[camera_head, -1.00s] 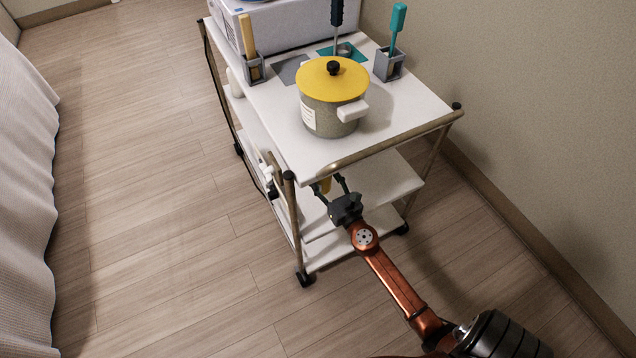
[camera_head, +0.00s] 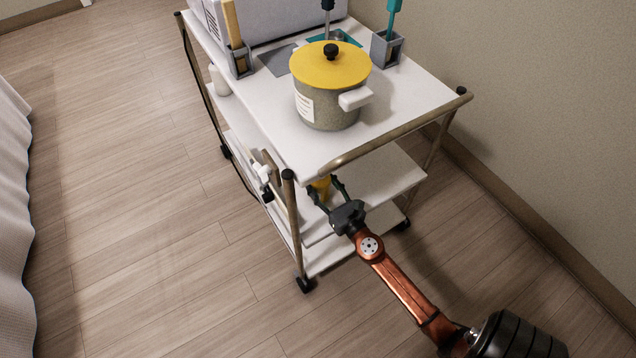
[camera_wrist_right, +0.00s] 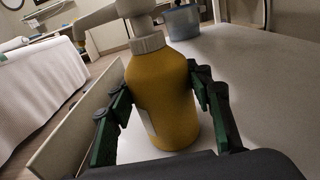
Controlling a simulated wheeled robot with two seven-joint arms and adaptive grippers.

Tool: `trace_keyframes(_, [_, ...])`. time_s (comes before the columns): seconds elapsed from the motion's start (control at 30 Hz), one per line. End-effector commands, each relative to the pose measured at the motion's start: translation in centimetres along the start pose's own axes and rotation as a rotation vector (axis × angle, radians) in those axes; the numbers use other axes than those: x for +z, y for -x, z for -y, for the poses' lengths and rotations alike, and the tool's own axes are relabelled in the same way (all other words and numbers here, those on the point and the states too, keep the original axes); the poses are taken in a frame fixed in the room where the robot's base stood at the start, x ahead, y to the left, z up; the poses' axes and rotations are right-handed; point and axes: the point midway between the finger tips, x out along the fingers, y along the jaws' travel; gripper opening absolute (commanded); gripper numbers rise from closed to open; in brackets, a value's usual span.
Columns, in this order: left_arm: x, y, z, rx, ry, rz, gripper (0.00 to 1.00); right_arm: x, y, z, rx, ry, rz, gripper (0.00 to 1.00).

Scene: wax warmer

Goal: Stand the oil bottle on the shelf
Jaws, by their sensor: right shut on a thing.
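The oil bottle (camera_wrist_right: 161,95) is yellow-amber with a pale cap and a white label edge, upright in the right wrist view. In the head view only a small part of the bottle (camera_head: 321,185) shows beneath the trolley's top. My right gripper (camera_head: 326,190) reaches between the trolley's top and a lower shelf (camera_head: 375,180). In the right wrist view its green fingers (camera_wrist_right: 160,100) are shut on the bottle from both sides. The bottle's base is at or close to the white shelf surface (camera_wrist_right: 265,85); I cannot tell whether it touches. My left gripper is not in view.
The trolley's top (camera_head: 400,105) overhangs my right gripper, with a post (camera_head: 291,215) to its left. A yellow-lidded pot (camera_head: 329,90) stands on top, with tool holders behind. A blue container (camera_wrist_right: 182,22) stands farther back on the shelf. Floor at left is clear.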

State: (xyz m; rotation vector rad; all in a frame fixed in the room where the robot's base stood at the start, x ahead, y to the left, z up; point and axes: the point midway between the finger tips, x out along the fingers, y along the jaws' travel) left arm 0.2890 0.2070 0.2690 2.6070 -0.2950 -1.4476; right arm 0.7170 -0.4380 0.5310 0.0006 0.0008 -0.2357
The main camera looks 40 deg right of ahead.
Motion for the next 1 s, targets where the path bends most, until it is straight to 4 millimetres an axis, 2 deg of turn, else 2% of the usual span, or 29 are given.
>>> trace_keyframes(0.33, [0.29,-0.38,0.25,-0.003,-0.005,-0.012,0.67,-0.19,-0.03,-0.01,0.0,0.0,0.002,0.06])
trace_keyframes(0.37, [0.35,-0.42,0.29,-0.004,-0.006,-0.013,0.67,-0.3,-0.01,-0.01,0.0,0.0,0.0,0.47])
trace_keyframes(0.6, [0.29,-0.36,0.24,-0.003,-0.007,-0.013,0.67,-0.19,0.0,-0.01,0.0,0.0,0.001,0.64])
trace_keyframes(1.0, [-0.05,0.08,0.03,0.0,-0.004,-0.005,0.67,0.28,0.0,-0.01,0.0,-0.001,0.002,0.64])
